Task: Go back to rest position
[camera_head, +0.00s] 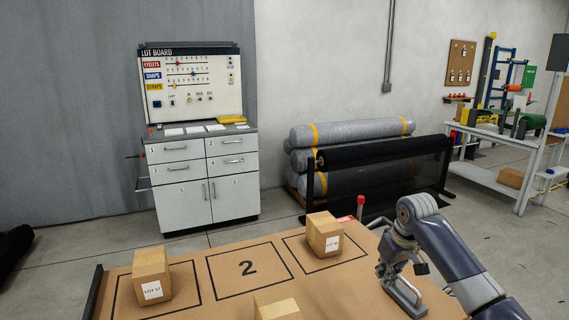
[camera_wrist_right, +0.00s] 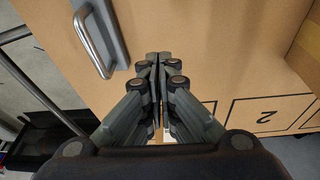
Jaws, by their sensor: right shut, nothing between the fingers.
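My right gripper (camera_head: 382,269) points down over the right part of the brown table (camera_head: 330,295). It is shut and empty; in the right wrist view its fingertips (camera_wrist_right: 158,58) meet above bare table surface. A metal handle on a grey plate (camera_head: 405,293) is close beside it in the head view. The handle also shows at the upper left of the right wrist view (camera_wrist_right: 95,40), apart from the fingers. My left gripper is not in view.
A box labelled LOT 17 (camera_head: 151,272) stands in the left outlined square, another box (camera_head: 325,234) in the right one. A third box (camera_head: 278,309) is cut off at the bottom. Square 2 (camera_head: 248,268) is bare. A red-topped post (camera_head: 360,205) is at the far edge.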

